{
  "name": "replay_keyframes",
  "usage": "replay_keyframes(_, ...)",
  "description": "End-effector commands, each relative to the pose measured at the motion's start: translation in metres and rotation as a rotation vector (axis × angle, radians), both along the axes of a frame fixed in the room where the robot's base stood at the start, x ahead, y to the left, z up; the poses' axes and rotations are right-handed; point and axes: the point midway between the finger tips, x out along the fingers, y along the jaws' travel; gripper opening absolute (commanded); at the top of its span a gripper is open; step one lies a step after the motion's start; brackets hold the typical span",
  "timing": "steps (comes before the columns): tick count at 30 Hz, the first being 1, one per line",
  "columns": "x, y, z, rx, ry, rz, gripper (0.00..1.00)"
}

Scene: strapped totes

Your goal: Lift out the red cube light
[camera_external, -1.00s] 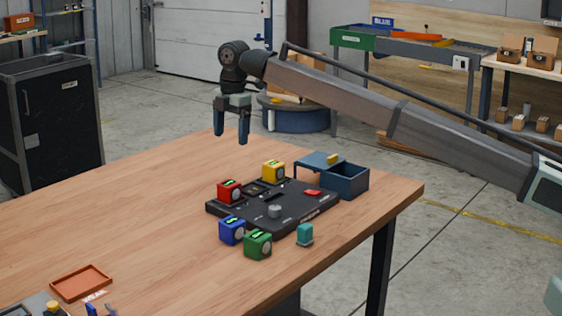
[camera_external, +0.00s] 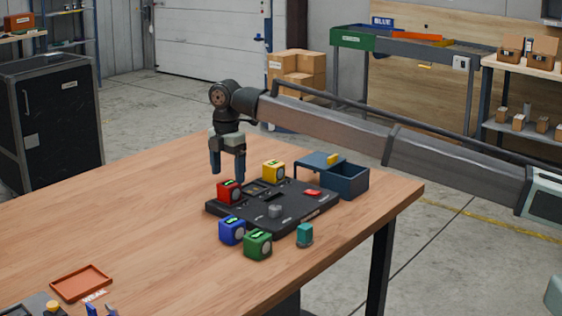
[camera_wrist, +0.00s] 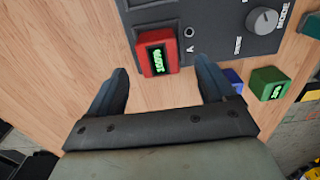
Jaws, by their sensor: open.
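The red cube light (camera_external: 230,192) sits at the left corner of the black board (camera_external: 292,221), with a lit green display on top. In the wrist view the red cube (camera_wrist: 157,55) is ahead of the fingertips, between their lines and nearer the left one. My gripper (camera_external: 227,181) is open and empty, fingers pointing down, just behind and above the red cube. In the wrist view my gripper (camera_wrist: 164,82) shows both fingers apart with bare wood between them.
A yellow cube (camera_external: 273,171) is on the board's far side. A blue cube (camera_external: 231,230) and a green cube (camera_external: 258,245) stand along its near edge, beside a teal block (camera_external: 305,235). A blue box (camera_external: 349,181) is at right. An orange tray (camera_external: 81,283) lies front left; the table's left is clear.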

Motion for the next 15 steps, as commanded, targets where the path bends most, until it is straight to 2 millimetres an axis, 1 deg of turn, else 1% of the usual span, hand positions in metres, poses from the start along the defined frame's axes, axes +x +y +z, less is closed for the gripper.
replay_keyframes(5, 0.001, -0.001, -0.015, -0.001, 0.001, 0.0, 0.83)
replay_keyframes(10, 0.003, -0.002, -0.039, -0.001, 0.001, 0.0, 0.83)
replay_keyframes(12, 0.003, -0.002, -0.045, -0.001, 0.001, 0.0, 0.83)
replay_keyframes(15, 0.003, -0.001, -0.049, 0.0, 0.0, 0.0, 0.83)
